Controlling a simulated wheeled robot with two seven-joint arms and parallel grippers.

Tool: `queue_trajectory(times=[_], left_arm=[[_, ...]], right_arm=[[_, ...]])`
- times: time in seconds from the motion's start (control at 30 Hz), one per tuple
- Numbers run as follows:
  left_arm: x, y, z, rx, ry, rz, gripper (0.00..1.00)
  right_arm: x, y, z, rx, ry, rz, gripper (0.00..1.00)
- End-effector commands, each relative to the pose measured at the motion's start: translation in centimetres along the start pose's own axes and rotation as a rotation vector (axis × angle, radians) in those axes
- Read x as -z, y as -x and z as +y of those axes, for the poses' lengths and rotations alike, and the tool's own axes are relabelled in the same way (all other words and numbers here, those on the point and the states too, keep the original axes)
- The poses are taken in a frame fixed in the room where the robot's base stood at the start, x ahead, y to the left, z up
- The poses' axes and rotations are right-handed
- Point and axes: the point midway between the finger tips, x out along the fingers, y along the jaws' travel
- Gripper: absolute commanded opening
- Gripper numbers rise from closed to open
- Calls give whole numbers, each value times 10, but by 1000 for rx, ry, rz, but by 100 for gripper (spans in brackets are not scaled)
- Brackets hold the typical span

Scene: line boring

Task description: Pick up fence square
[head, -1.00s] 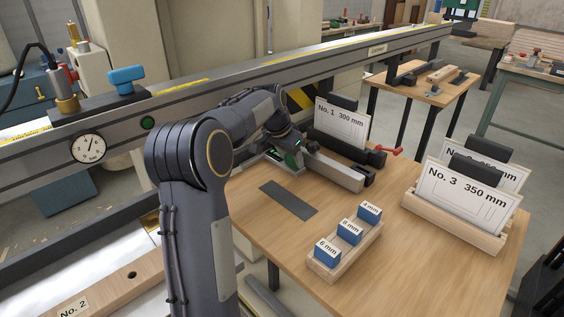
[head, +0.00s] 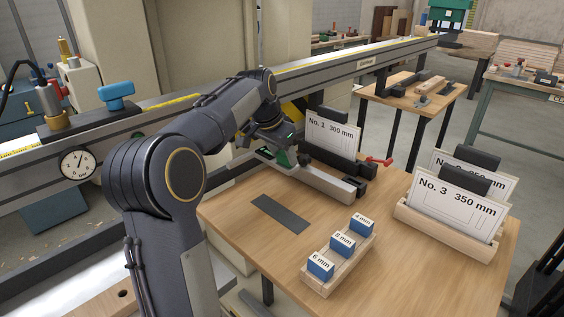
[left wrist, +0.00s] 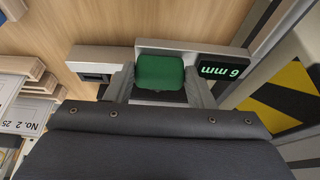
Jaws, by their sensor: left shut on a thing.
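The fence square has a green grip block (left wrist: 160,72) and a pale bar with a lit 6 mm display (left wrist: 224,67), seen in the left wrist view. My left gripper (left wrist: 162,85) is shut on the green block, with one finger on each side. In the head view the green part of the fence square (head: 283,156) shows under my left gripper (head: 277,147), at the far left end of a long grey bar (head: 325,180) on the wooden table. My wrist hides part of it, and any gap to the table is hard to judge. My right gripper is out of view.
The wooden table (head: 400,268) carries a dark flat strip (head: 280,214), a rack (head: 320,287) with blue blocks, and card holders (head: 448,235) at right. A No. 1 card (head: 330,133) stands behind the grey bar. A long metal beam (head: 210,107) runs behind my arm.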

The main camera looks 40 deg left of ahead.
Motion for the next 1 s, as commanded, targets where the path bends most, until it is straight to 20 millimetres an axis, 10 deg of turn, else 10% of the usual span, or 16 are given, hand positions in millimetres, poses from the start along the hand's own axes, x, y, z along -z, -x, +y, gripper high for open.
queue_trajectory(times=[0.43, 1.0], left_arm=[[-35, 64, 58, 0, -3, 5, 20], [-45, 78, 73, 0, 0, 1, 20]], right_arm=[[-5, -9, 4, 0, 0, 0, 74], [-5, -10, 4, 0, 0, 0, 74]])
